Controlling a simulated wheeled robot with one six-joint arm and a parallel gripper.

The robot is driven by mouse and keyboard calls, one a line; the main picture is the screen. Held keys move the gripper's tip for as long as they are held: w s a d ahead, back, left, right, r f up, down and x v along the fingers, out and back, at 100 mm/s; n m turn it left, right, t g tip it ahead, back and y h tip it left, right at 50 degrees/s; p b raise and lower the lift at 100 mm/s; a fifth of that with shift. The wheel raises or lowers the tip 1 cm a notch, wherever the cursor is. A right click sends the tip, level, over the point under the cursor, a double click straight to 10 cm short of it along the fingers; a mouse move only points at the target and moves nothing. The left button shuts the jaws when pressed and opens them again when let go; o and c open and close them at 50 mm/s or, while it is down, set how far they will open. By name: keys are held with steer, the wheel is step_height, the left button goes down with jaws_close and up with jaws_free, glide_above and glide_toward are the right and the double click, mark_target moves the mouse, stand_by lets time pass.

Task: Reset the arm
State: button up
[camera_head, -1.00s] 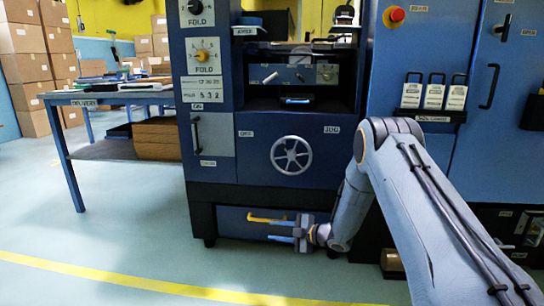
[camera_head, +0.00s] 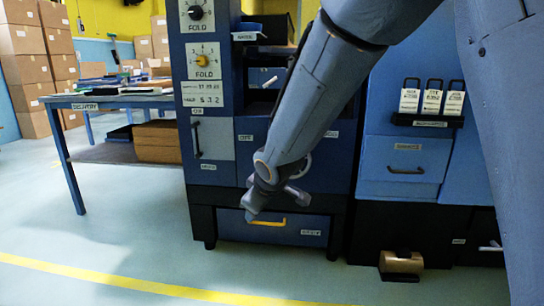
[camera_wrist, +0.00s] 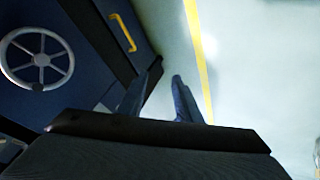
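My arm reaches down from the top right across the front of the blue machine (camera_head: 215,175). My gripper (camera_head: 268,207) hangs low in front of the bottom drawer (camera_head: 300,232), near its yellow handle (camera_head: 268,222). In the wrist view my gripper (camera_wrist: 167,72) has two dark fingers set apart, with only floor showing between them. The yellow handle (camera_wrist: 123,32) shows beyond the fingers, apart from them. The drawer looks shut.
The handwheel (camera_wrist: 38,55) shows in the wrist view; my arm mostly hides it in the head view. A delivery table (camera_head: 110,98) stands left. A kraft roll (camera_head: 402,262) sits low at the right. The floor (camera_head: 130,240) in front is clear.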

steer(key=s+d+r+m+g+h+p, duration=0.1)
steer(key=s+r+m+g, duration=0.2)
steer(key=s, duration=1.6)
steer(key=s+d+r+m+g, duration=0.2)
steer(key=s+g, duration=0.2)
steer(key=s, duration=1.4)
steer(key=d+r+m+p, duration=0.2)
steer(key=d+r+p, duration=0.5)
steer(key=p, duration=0.5)
steer(key=d+r+m+h+p, duration=0.1)
steer(key=d+r+p, duration=0.5)
steer(key=r+p, duration=0.6)
steer(key=d+r+m+p, duration=0.3)
steer(key=d+r+p, duration=0.4)
steer(key=p, duration=0.7)
step_height(320, 180, up, 2)
steer(key=shift+d+r+m+h, duration=0.25)
steer(key=shift+d+m+h, duration=0.05)
steer(key=shift+h, duration=0.1)
steer(key=shift+w, duration=0.1)
